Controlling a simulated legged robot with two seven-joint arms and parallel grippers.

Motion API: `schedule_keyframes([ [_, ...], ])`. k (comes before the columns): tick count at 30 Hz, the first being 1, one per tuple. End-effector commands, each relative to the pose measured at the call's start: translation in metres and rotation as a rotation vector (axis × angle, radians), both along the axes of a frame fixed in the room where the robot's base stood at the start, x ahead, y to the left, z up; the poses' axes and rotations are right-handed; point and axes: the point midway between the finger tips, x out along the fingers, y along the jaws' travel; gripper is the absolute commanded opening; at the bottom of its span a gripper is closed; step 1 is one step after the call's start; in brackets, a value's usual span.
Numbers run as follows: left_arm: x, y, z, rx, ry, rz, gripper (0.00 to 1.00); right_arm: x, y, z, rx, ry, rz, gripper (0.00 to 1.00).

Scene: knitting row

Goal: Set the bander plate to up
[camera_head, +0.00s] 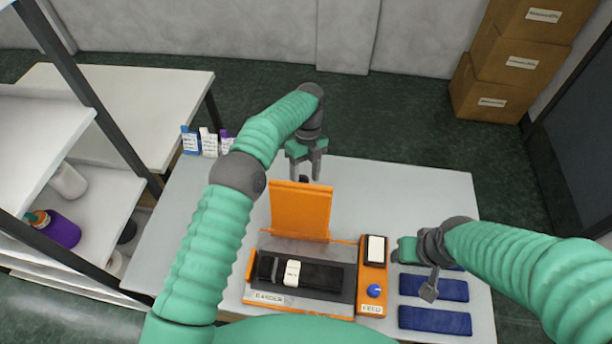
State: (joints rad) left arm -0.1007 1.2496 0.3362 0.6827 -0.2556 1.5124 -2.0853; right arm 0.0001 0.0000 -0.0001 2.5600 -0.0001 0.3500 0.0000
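The bander plate (300,211) is an orange panel standing roughly upright at the back of the knitting machine (262,299). The machine's dark bed, with a white-marked carriage (291,273), lies in front of it. My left gripper (306,174) is just behind the plate's top edge, fingers pointing down and apart. A small dark piece shows between the fingers at the plate's top; I cannot tell whether they touch it. My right gripper (429,290) is right of the machine, over the blue pads; its finger opening is not clear.
An orange control box (370,250) with a white switch and blue knob (374,291) adjoins the machine. Several blue pads (434,318) lie to the right. Small bottles (209,143) stand at the table's back left. The table's back right (400,190) is clear.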

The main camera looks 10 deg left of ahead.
Motion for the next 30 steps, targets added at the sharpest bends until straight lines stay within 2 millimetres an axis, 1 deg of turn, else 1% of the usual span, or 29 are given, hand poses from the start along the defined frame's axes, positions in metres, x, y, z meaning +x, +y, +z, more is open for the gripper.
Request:
schedule_keyframes([
  [7,0.0,0.001,0.0,0.002,0.0,0.001,0.56,0.0,0.0,0.0,0.0,0.0,0.0,0.56],
  [10,0.001,0.001,0.003,0.002,-0.001,0.001,0.56,0.0,0.0,-0.004,0.0,0.0,0.0,0.56],
  [13,0.002,0.001,0.014,0.0,-0.004,0.001,0.56,0.0,0.0,-0.016,0.0,0.0,0.0,0.56],
  [16,0.002,0.001,0.032,-0.001,-0.004,0.0,0.56,0.0,0.0,-0.026,0.0,0.0,0.0,0.56],
  [23,-0.026,-0.002,0.033,0.0,-0.001,-0.001,0.56,0.0,0.0,-0.047,0.0,0.0,0.0,0.56],
  [26,-0.044,-0.004,0.035,0.001,0.0,-0.001,0.56,0.0,0.0,-0.054,0.0,0.0,0.0,0.56],
  [30,-0.074,-0.007,0.037,0.001,-0.001,0.0,0.56,0.0,0.0,-0.068,0.0,0.0,0.0,0.56],
])
